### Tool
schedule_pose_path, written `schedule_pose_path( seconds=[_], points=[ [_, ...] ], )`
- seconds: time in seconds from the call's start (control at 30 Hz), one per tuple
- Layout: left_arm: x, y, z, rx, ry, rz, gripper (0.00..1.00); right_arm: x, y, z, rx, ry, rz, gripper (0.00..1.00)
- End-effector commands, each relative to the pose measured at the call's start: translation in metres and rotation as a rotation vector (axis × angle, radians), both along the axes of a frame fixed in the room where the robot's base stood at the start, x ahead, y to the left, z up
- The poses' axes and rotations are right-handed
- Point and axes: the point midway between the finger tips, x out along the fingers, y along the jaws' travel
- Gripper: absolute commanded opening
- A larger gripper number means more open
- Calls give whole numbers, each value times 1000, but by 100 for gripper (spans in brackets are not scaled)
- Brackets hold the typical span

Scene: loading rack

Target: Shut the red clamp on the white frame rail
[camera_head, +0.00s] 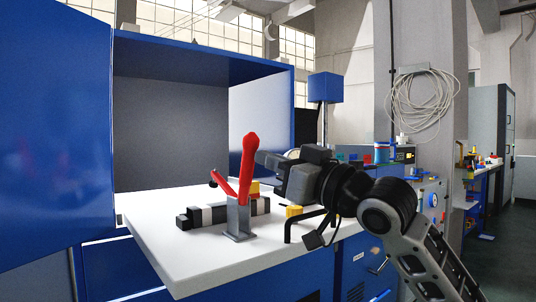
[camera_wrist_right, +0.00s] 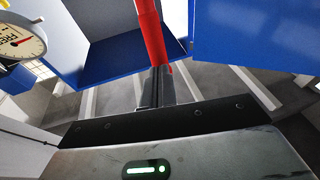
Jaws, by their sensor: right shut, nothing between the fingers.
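The red clamp (camera_head: 247,165) stands on the white rail surface (camera_head: 190,262) on a grey metal bracket. Its long red handle points up, tilted slightly, and a shorter red arm slants up to the left, so it looks open. A black and white bar (camera_head: 207,216) lies behind the bracket. My right gripper (camera_head: 262,158) is shut and empty, its tips just right of the upper handle; I cannot tell whether they touch. In the right wrist view the red handle (camera_wrist_right: 152,35) rises just beyond the shut fingers (camera_wrist_right: 157,86). My left gripper is not in view.
A blue cabinet door (camera_head: 55,140) and open blue box (camera_head: 205,55) stand left and behind. A black handle with a yellow block (camera_head: 293,211) is under my right wrist. A dial gauge (camera_wrist_right: 20,40) shows in the wrist view. The white surface's front left is clear.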

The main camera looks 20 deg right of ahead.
Motion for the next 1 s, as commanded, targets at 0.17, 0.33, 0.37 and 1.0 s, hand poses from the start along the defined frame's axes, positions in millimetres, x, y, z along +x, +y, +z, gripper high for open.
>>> schedule_pose_path(
  seconds=[0.17, 0.33, 0.37, 1.0],
  points=[
    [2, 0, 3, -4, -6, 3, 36, 7, 4, 2, -1, 0, -1, 0],
    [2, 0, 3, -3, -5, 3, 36, 7, 4, 2, -1, -1, 0, 0],
    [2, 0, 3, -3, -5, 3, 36, 7, 4, 2, -1, -1, 0, 0],
    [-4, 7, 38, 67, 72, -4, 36, 23, 10, 21, -71, 195, -1, 0]
  ],
)
